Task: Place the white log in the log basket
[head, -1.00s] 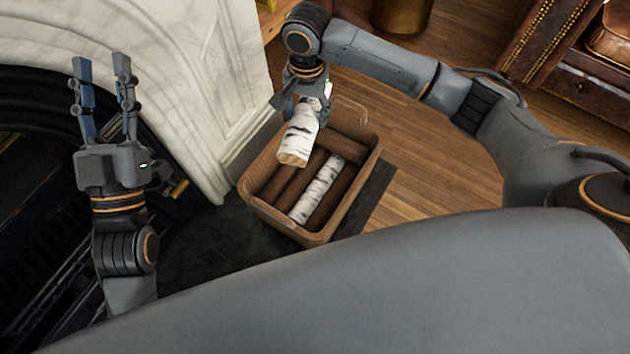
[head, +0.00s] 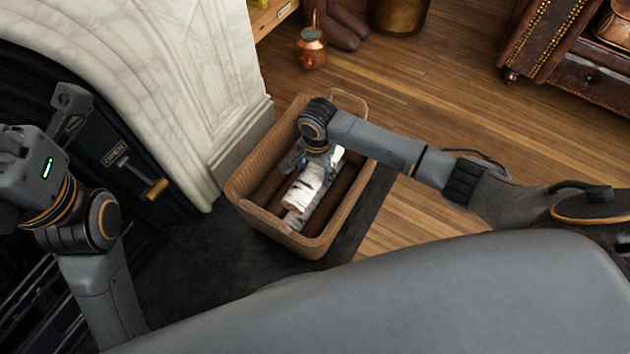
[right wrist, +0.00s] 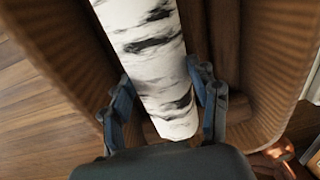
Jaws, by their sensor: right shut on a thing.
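My right gripper (head: 320,160) is down inside the wicker log basket (head: 313,243), shut on a white log (head: 304,190) with black birch marks. The right wrist view shows the white log (right wrist: 150,50) between the two fingers (right wrist: 160,80) of that gripper. The held log is inside the basket walls, over the other logs; I cannot tell whether it touches them. My left gripper (head: 68,112) is at the left, with only one finger clearly seen.
Brown logs (head: 337,191) lie in the basket. The white marble fireplace surround (head: 190,90) is close on its left. A copper pot (head: 312,48) stands beyond it. A dark hearth slab (head: 200,255) is in front, and open wood floor (head: 440,110) is to the right.

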